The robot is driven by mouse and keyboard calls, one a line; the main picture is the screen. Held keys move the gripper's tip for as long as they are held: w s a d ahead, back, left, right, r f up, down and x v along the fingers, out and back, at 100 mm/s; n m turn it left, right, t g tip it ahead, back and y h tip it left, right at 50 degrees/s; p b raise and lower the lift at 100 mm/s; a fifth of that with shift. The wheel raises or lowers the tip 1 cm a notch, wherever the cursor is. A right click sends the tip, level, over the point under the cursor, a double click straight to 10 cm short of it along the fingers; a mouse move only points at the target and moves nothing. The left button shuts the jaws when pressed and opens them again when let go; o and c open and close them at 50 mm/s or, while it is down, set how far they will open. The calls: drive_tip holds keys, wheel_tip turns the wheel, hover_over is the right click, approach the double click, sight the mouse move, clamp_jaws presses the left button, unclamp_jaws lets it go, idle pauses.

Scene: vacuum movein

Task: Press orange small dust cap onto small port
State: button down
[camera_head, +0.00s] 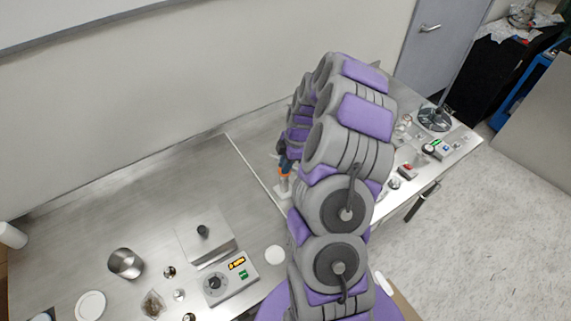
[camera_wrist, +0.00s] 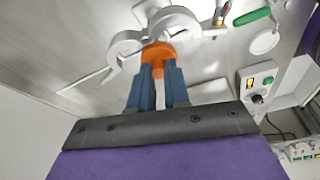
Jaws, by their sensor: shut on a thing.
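The orange dust cap (camera_wrist: 157,54) is between the two blue fingertips of my gripper (camera_wrist: 158,74) in the wrist view, and the fingers are shut on it. The cap lies against or just in front of a light grey curved fitting (camera_wrist: 172,20) with ring-like ends; I cannot tell whether they touch. The small port itself cannot be made out and may be behind the cap. In the head view, my gripper (camera_head: 285,166) is partly hidden by my arm, with a bit of the orange cap (camera_head: 285,175) just above a pale fitting on the bench.
The metal bench (camera_head: 130,205) carries a steel cup (camera_head: 126,263), a scale-like box with a plate (camera_head: 208,240) and a control box (camera_head: 225,283) at left. More instruments stand at right, beyond my arm. A green-handled part (camera_wrist: 252,16) lies near the fitting. The back left bench is clear.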

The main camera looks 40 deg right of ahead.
drive_tip(key=shift+f+b, duration=0.35)
drive_tip(key=shift+f, duration=0.15)
idle(0.8)
drive_tip(key=c, duration=1)
unclamp_jaws()
drive_tip(key=shift+r, duration=0.15)
drive_tip(key=v, duration=1.7)
drive_tip(key=shift+d+p, duration=0.15)
drive_tip(key=shift+p, duration=0.15)
